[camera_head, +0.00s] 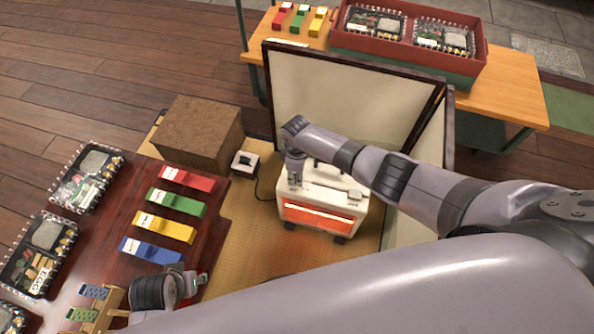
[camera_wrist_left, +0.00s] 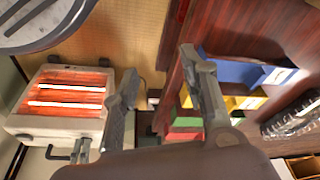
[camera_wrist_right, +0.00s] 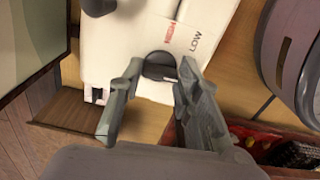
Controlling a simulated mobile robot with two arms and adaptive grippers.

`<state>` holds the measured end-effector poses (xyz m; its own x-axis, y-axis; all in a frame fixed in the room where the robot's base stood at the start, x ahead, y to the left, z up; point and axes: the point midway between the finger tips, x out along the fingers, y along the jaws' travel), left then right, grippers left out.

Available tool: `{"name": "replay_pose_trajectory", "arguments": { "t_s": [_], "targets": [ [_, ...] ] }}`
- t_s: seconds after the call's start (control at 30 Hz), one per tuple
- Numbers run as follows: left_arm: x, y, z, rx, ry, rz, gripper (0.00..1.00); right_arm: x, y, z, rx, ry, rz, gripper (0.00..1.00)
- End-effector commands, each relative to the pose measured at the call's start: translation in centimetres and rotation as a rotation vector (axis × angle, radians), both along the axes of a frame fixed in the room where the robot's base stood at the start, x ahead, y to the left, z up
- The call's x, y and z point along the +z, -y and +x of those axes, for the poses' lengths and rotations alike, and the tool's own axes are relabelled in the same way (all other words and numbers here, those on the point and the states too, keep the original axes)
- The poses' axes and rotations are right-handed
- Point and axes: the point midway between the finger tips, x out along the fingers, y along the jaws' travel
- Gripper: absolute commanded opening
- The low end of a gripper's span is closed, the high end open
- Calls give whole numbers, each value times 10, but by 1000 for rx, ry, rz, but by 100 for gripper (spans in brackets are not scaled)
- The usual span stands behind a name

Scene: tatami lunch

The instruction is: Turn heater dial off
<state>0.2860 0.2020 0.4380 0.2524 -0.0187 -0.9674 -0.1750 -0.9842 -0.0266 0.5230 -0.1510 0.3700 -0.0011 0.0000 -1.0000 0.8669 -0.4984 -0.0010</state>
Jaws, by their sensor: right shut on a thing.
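The white heater (camera_head: 320,208) stands on the tatami mat, its front bars glowing orange. The glowing heater (camera_wrist_left: 38,123) also shows in the left wrist view. My right gripper (camera_head: 295,180) points down at the heater's top left part. In the right wrist view, my right gripper (camera_wrist_right: 161,70) is shut on the round black dial (camera_wrist_right: 158,58), with a finger on either side. Red lettering and the word LOW are printed on the white top near the dial. My left gripper (camera_wrist_left: 165,85) is open and empty above the low table's edge.
The dark red low table (camera_head: 105,235) holds colored boxes and bento trays at left. A brown block (camera_head: 200,132) and a small black-and-white box (camera_head: 244,164) with a cord stand left of the heater. A folding screen (camera_head: 340,95) stands behind. Bare tatami (camera_head: 245,245) lies in front.

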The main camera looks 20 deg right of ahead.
Motion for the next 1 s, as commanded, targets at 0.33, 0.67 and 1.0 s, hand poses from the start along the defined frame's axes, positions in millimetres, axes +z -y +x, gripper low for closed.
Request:
{"name": "replay_pose_trajectory", "arguments": {
  "t_s": [0.33,0.67,1.0],
  "targets": [
    [-14,0,-1,-1,-7,1,40,0,0,0,-84,0,-1,4],
    [-15,0,-2,-2,-9,1,40,0,0,0,-90,0,0,4],
    [-15,0,-2,-2,-9,0,40,0,0,0,-89,0,0,49]
  ]
}}
